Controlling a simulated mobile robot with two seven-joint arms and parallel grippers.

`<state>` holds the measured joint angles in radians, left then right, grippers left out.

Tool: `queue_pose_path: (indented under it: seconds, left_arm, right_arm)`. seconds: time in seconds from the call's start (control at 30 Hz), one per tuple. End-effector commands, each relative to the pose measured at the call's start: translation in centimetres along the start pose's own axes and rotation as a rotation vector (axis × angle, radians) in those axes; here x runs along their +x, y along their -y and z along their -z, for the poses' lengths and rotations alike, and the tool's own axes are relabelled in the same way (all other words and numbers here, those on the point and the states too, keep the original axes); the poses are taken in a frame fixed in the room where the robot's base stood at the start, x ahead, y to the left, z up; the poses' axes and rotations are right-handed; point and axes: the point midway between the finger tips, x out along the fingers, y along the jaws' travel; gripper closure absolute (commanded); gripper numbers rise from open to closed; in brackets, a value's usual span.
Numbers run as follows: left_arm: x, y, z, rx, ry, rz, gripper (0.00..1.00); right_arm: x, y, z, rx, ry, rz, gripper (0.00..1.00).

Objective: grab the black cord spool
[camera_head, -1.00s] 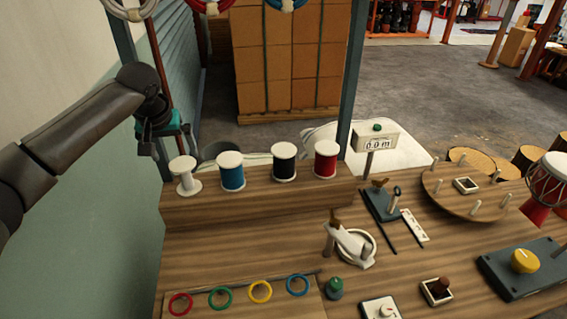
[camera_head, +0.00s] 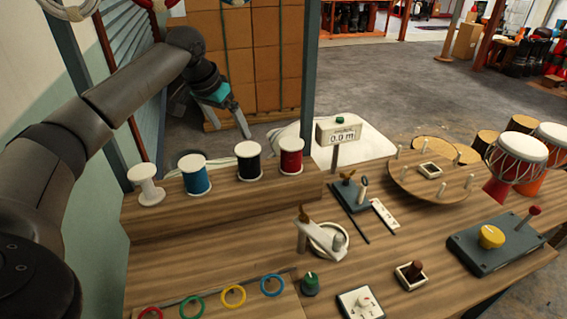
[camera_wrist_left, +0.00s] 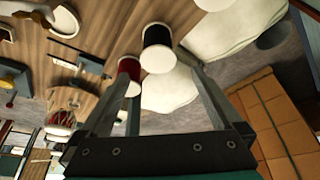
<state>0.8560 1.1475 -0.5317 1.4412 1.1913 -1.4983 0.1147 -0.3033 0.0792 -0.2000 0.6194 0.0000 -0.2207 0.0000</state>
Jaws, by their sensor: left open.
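The black cord spool (camera_head: 249,163), with white end discs, stands upright on the raised wooden shelf between the blue spool (camera_head: 195,176) and the red spool (camera_head: 290,158). My left gripper (camera_head: 244,130) is open and empty, above and behind the black spool, fingers pointing down. In the left wrist view the black spool (camera_wrist_left: 157,36) shows past the fingertips, roughly between the open fingers (camera_wrist_left: 160,68). The red spool (camera_wrist_left: 129,70) shows near the left finger there. My right gripper is not in view.
An empty white spool (camera_head: 146,188) stands at the shelf's left end. A blue-grey post (camera_head: 310,70) rises close to the right of my gripper. Cardboard boxes (camera_head: 265,50) are stacked behind. Colored rings (camera_head: 233,296) lie in front.

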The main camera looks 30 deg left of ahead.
Motion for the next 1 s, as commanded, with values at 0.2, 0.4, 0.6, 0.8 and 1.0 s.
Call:
queue_pose_path:
  seconds: [0.2, 0.4, 0.6, 0.8, 1.0]
  left_arm:
    - [1.7, 0.1, -0.1, 0.016, 0.000, -0.008, 0.00]
    - [6.2, 0.0, 0.0, 0.014, -0.001, -0.008, 0.00]
    - [9.2, 0.0, 0.1, 0.014, -0.002, -0.007, 0.00]
    - [10.2, 0.1, 0.2, 0.015, -0.003, -0.006, 0.00]
    - [12.5, -0.1, 0.5, 0.014, -0.003, -0.007, 0.00]
  right_arm:
    - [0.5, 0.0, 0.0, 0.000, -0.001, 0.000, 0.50]
    - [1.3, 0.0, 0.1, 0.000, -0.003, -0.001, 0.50]
    - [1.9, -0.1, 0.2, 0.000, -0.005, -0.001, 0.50]
    - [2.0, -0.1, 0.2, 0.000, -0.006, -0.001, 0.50]
    - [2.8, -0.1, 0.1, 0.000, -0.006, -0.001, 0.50]
